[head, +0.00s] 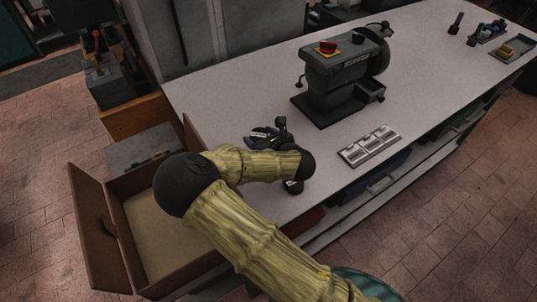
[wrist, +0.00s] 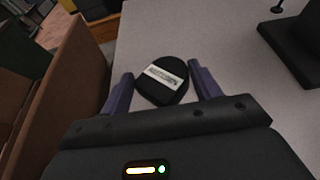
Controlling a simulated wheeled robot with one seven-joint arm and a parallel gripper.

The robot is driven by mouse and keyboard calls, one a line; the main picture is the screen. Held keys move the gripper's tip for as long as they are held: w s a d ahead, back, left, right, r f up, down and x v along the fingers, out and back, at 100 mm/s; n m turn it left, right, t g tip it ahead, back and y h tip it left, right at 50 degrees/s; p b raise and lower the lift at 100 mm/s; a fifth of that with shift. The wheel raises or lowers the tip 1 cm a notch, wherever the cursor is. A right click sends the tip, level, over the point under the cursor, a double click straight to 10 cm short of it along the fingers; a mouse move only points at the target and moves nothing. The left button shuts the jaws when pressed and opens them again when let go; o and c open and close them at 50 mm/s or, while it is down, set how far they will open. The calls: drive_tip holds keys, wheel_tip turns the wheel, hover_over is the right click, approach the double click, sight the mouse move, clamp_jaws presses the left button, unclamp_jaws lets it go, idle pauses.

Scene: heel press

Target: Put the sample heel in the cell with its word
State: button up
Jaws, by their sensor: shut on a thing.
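The sample heel (wrist: 168,92) is a dark, rounded piece with a pale label across it; the word on the label is too small to read surely. My gripper (wrist: 160,70) is shut on the heel, with a purple finger on either side of it. In the head view my gripper (head: 265,135) is over the left part of the bench, and the heel cannot be told apart there. The tray of cells (head: 370,146) is a grey strip with several labelled cells, to the right of my gripper near the bench's front edge. Its words are unreadable.
A dark press (head: 335,85) with a red button stands on the bench (head: 240,75) behind the tray. An open brown box (head: 150,225) adjoins the bench's left end. Small tools and a tray with a yellow piece (head: 506,50) lie at the far right.

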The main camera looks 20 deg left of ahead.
drive_tip(key=shift+s+a+f, duration=0.1)
drive_tip(key=shift+s+f, duration=0.1)
drive_tip(key=f, duration=0.2)
drive_tip(key=f+p, duration=0.1)
drive_tip(key=f, duration=0.2)
drive_tip(key=shift+w+f, duration=0.25)
drive_tip(key=shift+f, duration=0.15)
drive_tip(key=shift+f+p, duration=0.65)
drive_tip(key=shift+f, duration=1.25)
drive_tip(key=o, duration=1)
drive_tip(key=shift+f, duration=0.1)
